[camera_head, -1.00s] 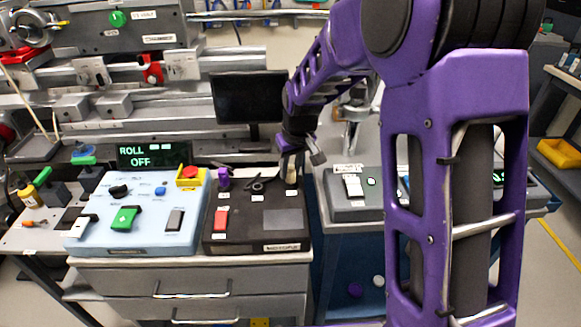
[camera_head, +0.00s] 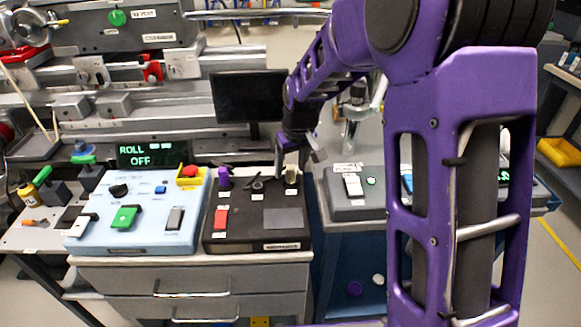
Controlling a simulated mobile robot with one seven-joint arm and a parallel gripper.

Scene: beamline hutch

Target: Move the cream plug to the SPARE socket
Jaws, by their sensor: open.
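The cream plug (camera_head: 291,176) stands upright at the back right of the black panel box (camera_head: 212,238), with a small white label in front of it. My gripper (camera_head: 298,163) is open, just above and behind the plug from this view. I cannot tell whether its fingers reach down around the plug or touch it. A purple plug (camera_head: 224,177) stands at the back left of the same box. Between the two plugs is a dark round fitting (camera_head: 258,184). The labels are too small to read, so I cannot tell which socket is SPARE.
The black box also has a red switch (camera_head: 221,218) and a grey pad (camera_head: 283,218). A pale blue control box (camera_head: 145,235) stands to its left and a grey box (camera_head: 345,208) to its right. A dark monitor (camera_head: 248,97) stands behind. My arm hides part of the right side.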

